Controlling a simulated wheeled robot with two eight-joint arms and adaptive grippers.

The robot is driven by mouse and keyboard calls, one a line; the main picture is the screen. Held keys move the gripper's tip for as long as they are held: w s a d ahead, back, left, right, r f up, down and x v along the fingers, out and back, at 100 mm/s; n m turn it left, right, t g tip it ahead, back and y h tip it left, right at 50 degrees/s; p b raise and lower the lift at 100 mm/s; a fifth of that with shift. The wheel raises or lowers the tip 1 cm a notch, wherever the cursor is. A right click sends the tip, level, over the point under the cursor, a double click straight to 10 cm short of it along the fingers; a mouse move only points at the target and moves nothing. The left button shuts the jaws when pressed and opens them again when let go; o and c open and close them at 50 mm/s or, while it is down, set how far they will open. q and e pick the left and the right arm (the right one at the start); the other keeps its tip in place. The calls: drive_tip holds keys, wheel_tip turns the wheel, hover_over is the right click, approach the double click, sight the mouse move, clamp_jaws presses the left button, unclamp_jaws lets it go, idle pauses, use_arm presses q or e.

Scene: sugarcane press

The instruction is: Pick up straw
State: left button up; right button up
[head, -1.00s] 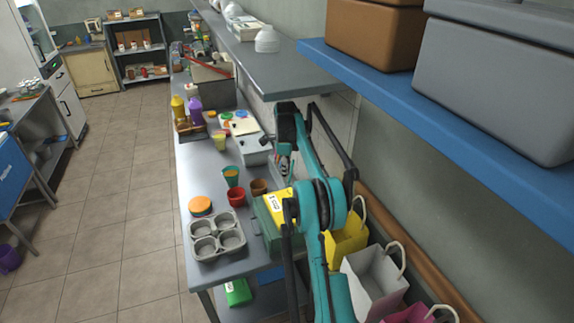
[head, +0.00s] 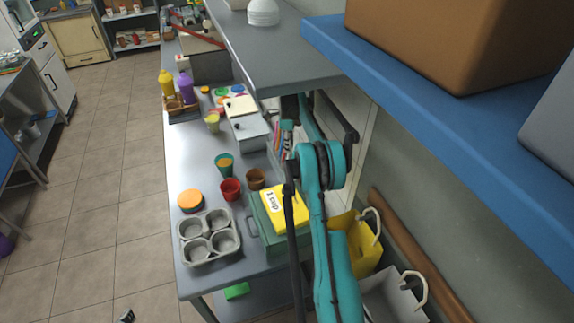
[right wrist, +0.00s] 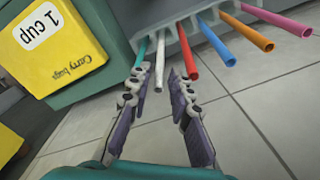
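Several coloured straws (head: 281,140) stand at the wall side of the counter, partly hidden by my right arm in the head view. In the right wrist view, a green straw (right wrist: 141,48), a white straw (right wrist: 159,62), a red straw (right wrist: 184,50), a blue straw (right wrist: 221,47), an orange straw (right wrist: 251,34) and a pink straw (right wrist: 278,17) stick out of a grey holder. My right gripper (right wrist: 159,72) is open, with the white straw's end between its fingers. The green straw's end is close to the left finger. A small dark tip at the head view's bottom edge is probably my left gripper (head: 126,316).
A yellow "1 cup" carry-bags box (head: 283,209) sits on a green box beside my right arm. A muffin tray (head: 209,237), cups and sauce bottles stand on the counter. A blue shelf (head: 430,100) hangs at right, with bags (head: 393,297) below.

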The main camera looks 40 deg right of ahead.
sight(287, 164)
wheel_tip(287, 164, down, 9)
drive_tip(key=shift+w+d+f+b, duration=0.1)
drive_tip(key=shift+w+f+b, duration=0.1)
drive_tip(key=shift+b, duration=0.5)
drive_tip(key=shift+s, duration=0.1)
drive_tip(key=c, duration=0.4)
